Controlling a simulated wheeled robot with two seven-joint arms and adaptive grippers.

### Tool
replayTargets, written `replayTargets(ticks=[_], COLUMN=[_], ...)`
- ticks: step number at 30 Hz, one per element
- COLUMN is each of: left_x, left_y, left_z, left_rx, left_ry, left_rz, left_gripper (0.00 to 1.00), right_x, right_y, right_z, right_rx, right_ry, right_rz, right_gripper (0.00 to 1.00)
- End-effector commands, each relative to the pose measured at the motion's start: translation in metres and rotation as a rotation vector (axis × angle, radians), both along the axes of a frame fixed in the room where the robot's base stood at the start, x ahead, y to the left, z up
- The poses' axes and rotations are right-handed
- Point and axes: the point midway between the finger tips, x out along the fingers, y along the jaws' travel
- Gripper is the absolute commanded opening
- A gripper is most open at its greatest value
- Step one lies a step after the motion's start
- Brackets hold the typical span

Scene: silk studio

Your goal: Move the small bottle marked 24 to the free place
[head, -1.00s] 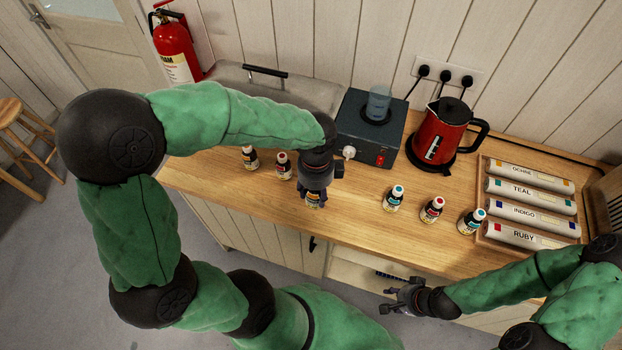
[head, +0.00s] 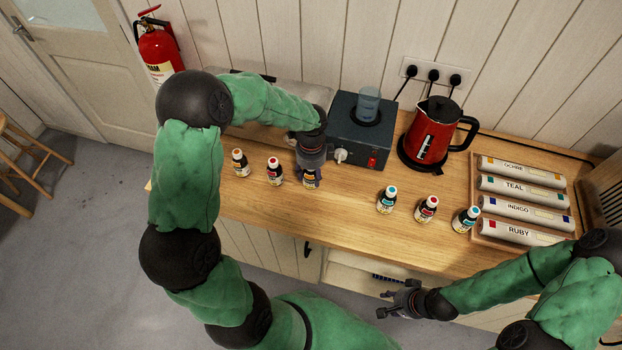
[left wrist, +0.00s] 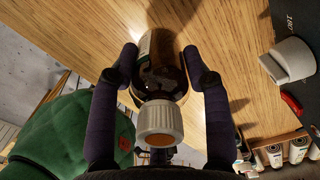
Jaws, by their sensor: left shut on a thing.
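My left gripper (head: 311,172) is shut on a small dark bottle (head: 311,182) at the worktop, in line with the row. In the left wrist view the bottle (left wrist: 160,82) sits between both fingers, with a white ribbed cap whose top is orange-brown. Its number cannot be read, and I cannot tell whether its base touches the wood. Two bottles, one with an orange cap top (head: 240,163) and one red (head: 275,171), stand to its left. A bare gap (head: 349,190) lies to its right, before the teal-capped bottle (head: 387,199). My right gripper (head: 388,303) is open and empty in front of the worktop.
A red-capped bottle (head: 426,209) and another teal-capped one (head: 466,219) stand further right. Behind are a dark box with a knob (head: 360,135), a red kettle (head: 433,138) and a grey case (head: 270,95). A tray of labelled rolls (head: 476,222) stands at right.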

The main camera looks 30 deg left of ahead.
Motion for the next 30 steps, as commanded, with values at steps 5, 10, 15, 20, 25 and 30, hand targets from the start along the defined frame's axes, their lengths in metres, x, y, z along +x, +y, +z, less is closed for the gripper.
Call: replayTargets(ticks=[5, 10, 15, 20, 25, 30], left_x=[-0.001, -0.001, -0.001, -0.001, -0.001, -0.001], left_y=[0.0, 0.0, 0.0, 0.0, 0.0, 0.0], left_z=[-0.027, -0.03, -0.031, -0.033, -0.033, -0.032], left_rx=[-0.001, 0.0, 0.0, 0.0, -0.001, -0.001], left_ry=[0.003, 0.0, 0.0, 0.001, 0.001, 0.001], left_rz=[0.0, 0.0, 0.0, 0.0, 0.0, 0.0], left_gripper=[0.12, 0.12, 0.12, 0.65, 0.72, 0.72], right_x=[0.0, 0.0, 0.0, 0.0, 0.0, 0.0], right_y=[0.0, 0.0, 0.0, 0.0, 0.0, 0.0], right_z=[-0.005, -0.005, -0.005, -0.007, -0.006, -0.006], right_rx=[0.0, 0.0, 0.0, 0.0, 0.0, 0.0], right_ry=[0.0, 0.0, 0.0, 0.0, 0.0, 0.0], right_rz=[0.0, 0.0, 0.0, 0.0, 0.0, 0.0], right_gripper=[0.4, 0.4, 0.4, 0.4, 0.4, 0.4])
